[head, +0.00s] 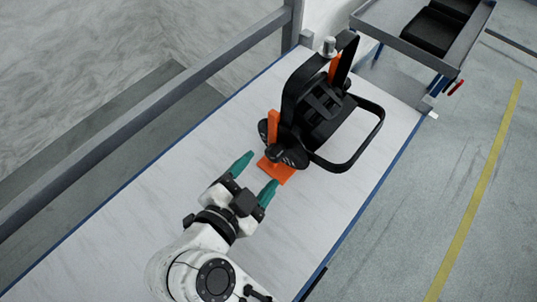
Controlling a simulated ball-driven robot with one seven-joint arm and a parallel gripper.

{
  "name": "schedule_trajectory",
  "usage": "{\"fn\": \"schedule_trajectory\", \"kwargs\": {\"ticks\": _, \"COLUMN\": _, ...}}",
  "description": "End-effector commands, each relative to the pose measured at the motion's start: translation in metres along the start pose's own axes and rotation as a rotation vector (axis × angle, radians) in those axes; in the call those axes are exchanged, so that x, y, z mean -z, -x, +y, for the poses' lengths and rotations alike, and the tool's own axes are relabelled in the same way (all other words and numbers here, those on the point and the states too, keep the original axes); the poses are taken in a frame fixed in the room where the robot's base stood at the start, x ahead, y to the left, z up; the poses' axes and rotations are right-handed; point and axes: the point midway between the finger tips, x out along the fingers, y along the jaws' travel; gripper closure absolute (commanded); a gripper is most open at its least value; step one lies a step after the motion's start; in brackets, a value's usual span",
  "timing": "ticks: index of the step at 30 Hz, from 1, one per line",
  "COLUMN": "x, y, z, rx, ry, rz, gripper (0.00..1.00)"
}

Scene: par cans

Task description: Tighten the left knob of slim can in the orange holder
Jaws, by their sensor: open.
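The slim can (324,104) is a black par can with a looped yoke. It sits in the orange holder (279,171), whose uprights stand on both sides of it on the white table. A black knob (286,153) shows on the can's near side, close to the near orange upright. Which knob counts as the left one I cannot tell. My gripper (255,174), with teal fingers, is open and empty. It is just short of the near knob, with its fingers spread toward the holder and apart from the knob.
The white table (335,212) has blue edges and free room in front of and right of the holder. A grey rail (150,115) runs along its left side. A grey cart (440,50) with black bins stands at the upper right.

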Motion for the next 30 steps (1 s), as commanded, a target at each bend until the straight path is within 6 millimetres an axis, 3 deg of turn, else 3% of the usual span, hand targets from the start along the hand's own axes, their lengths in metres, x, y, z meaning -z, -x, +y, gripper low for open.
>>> {"fn": "schedule_trajectory", "kwargs": {"ticks": 3, "x": 0.001, "y": -0.022, "z": 0.0, "rx": -0.003, "ry": -0.001, "rz": 0.003, "gripper": 0.35}}
{"fn": "schedule_trajectory", "kwargs": {"ticks": 9, "x": 0.001, "y": -0.045, "z": 0.0, "rx": 0.0, "ry": -0.001, "rz": 0.002, "gripper": 0.35}}
{"fn": "schedule_trajectory", "kwargs": {"ticks": 21, "x": 0.0, "y": -0.053, "z": 0.0, "rx": 0.001, "ry": -0.002, "rz": 0.001, "gripper": 0.35}}
{"fn": "schedule_trajectory", "kwargs": {"ticks": 30, "x": 0.0, "y": -0.053, "z": 0.0, "rx": 0.001, "ry": -0.002, "rz": 0.001, "gripper": 0.62}}
